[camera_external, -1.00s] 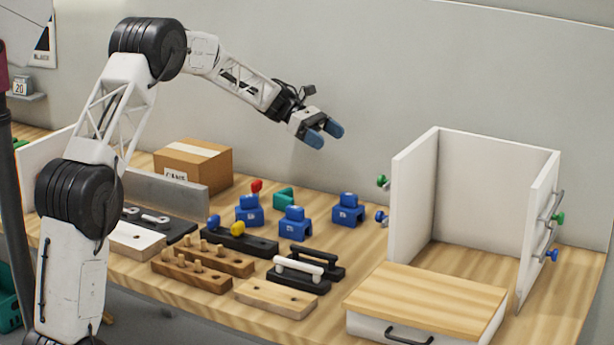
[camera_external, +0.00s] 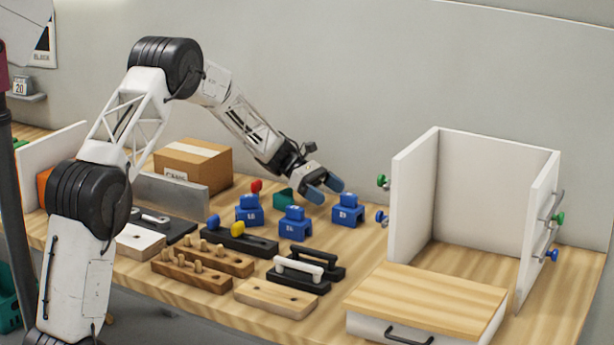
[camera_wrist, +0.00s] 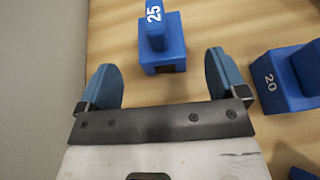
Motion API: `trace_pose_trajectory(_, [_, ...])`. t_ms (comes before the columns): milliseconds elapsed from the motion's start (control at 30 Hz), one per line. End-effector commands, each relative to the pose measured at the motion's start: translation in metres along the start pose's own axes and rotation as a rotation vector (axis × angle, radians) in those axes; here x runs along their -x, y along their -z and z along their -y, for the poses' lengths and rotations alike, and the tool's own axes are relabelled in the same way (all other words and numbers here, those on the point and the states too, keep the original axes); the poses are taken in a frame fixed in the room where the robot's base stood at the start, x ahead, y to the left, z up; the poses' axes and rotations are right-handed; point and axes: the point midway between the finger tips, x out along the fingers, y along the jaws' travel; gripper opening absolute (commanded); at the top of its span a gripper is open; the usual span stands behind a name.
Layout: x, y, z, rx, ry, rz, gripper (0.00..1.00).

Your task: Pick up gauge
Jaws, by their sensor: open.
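Three blue gauge blocks stand on the workbench in the external view: a left one (camera_external: 249,212), a middle one (camera_external: 294,225) and a right one (camera_external: 348,212). My gripper (camera_external: 327,194) is open and empty, pointing down just left of and above the right block. In the wrist view, a blue gauge marked 25 (camera_wrist: 167,45) lies ahead, roughly centred between the blue fingertips of my gripper (camera_wrist: 160,78) and apart from them. Another gauge marked 20 (camera_wrist: 287,80) is to the right of the right finger. Numbers in the external view are too small to read surely.
Black handle stands (camera_external: 298,282) and peg blocks (camera_external: 192,275) lie in front. A cardboard box (camera_external: 200,165) and grey wall are behind.

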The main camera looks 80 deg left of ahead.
Motion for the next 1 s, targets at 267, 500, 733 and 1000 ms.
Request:
trace_pose_trajectory(267, [-0.021, 0.000, 0.000, 0.000, 0.000, 0.000, 0.91])
trace_pose_trajectory(500, [-0.023, 0.000, 0.000, 0.000, 0.000, 0.000, 0.91])
trace_pose_trajectory(733, [-0.027, 0.000, 0.000, 0.000, 0.000, 0.000, 0.91])
trace_pose_trajectory(1000, [-0.053, -0.001, 0.000, 0.000, 0.002, 0.000, 0.91])
